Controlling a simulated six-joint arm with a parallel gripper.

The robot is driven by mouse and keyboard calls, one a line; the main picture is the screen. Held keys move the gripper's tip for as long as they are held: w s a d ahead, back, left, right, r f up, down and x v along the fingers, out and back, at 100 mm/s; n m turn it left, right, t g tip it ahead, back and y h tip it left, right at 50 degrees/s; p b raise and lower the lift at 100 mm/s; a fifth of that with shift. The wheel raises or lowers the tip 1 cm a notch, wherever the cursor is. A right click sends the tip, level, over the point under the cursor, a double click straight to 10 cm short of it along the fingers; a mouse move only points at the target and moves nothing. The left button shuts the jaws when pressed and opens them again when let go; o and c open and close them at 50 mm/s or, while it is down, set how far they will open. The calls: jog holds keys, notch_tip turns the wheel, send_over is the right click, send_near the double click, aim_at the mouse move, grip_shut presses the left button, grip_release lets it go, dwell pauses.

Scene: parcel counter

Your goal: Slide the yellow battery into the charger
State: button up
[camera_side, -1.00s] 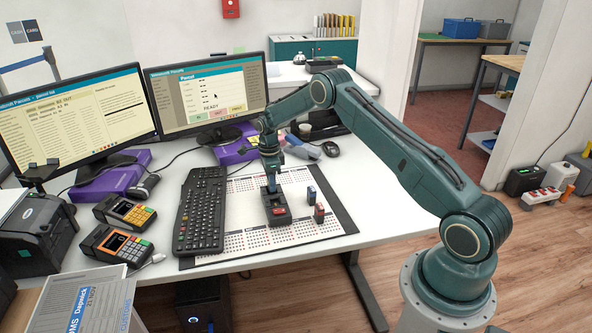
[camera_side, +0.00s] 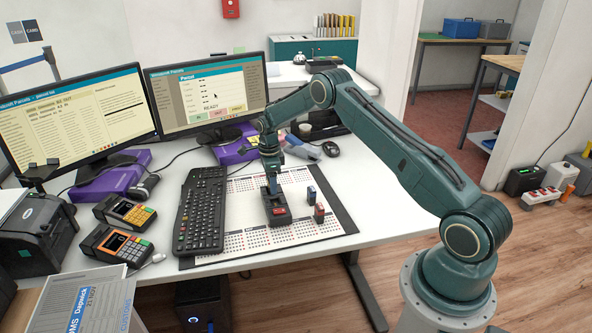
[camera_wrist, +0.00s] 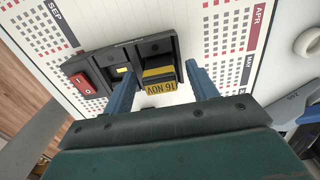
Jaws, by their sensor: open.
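The charger (camera_side: 277,216) is a dark block with a red top part, lying on the desk mat beneath my gripper (camera_side: 272,192). In the wrist view the charger (camera_wrist: 150,47) shows a red rocker switch (camera_wrist: 86,80) and two bays. My gripper (camera_wrist: 161,88) is open, with one blue finger on each side of the battery. In the side view the battery is not clearly visible.
A blue block (camera_side: 311,195) and a red block (camera_side: 319,212) stand on the calendar mat (camera_side: 240,243) right of the charger. A keyboard (camera_side: 201,210) lies to the left. The mat's front is clear.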

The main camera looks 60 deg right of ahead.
notch_tip(320, 180, up, 14)
jog(key=shift+f, duration=0.15)
dwell(0.5)
dwell(0.5)
jog(key=s+a+r+n+t, duration=0.1)
jog(key=s+a+r+n, duration=0.55)
jog(key=r, duration=0.45)
jog(key=s+a+r+n+t, duration=0.2)
jog(key=s+a+r+n, duration=0.4)
jog(key=s+a+r, duration=0.3)
jog(key=s+a+n+t, duration=0.1)
jog(key=s+a+n, duration=0.2)
jog(key=s+n, duration=0.4)
jog(key=s+a+n+t, duration=0.1)
jog(key=s+a+n, duration=0.2)
jog(key=s+n, duration=0.4)
jog(key=s, duration=0.9)
jog(key=shift+a+r+t, duration=0.15)
jog(key=shift+a+t, duration=0.15)
